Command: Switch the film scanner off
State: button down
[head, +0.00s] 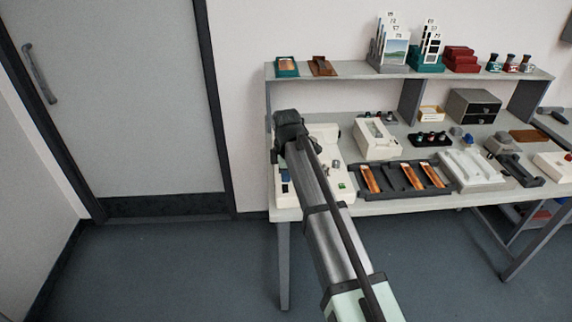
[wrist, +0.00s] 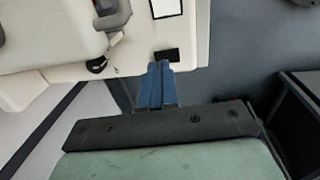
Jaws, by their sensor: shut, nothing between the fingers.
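A cream machine (head: 312,195) stands at the left end of the bench, partly hidden behind my arm; I take it for the film scanner, but no label is readable. A small green switch or button (head: 342,186) shows on its front right. In the wrist view a cream casing (wrist: 60,50) fills the upper left, with a black rectangular part (wrist: 166,55) near its edge and a dark round knob (wrist: 97,66). My gripper (wrist: 160,66) is shut and empty, its blue fingertips just below the black part. Contact cannot be told. In the head view the fingertips are not clear.
A white device (head: 467,168) sits further right. A raised shelf (head: 345,70) runs along the back. The floor left of the bench is clear.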

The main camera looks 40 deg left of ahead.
aim_at(285, 188)
jog(key=shift+w+a+f, duration=0.1)
jog(key=shift+f, duration=1.1)
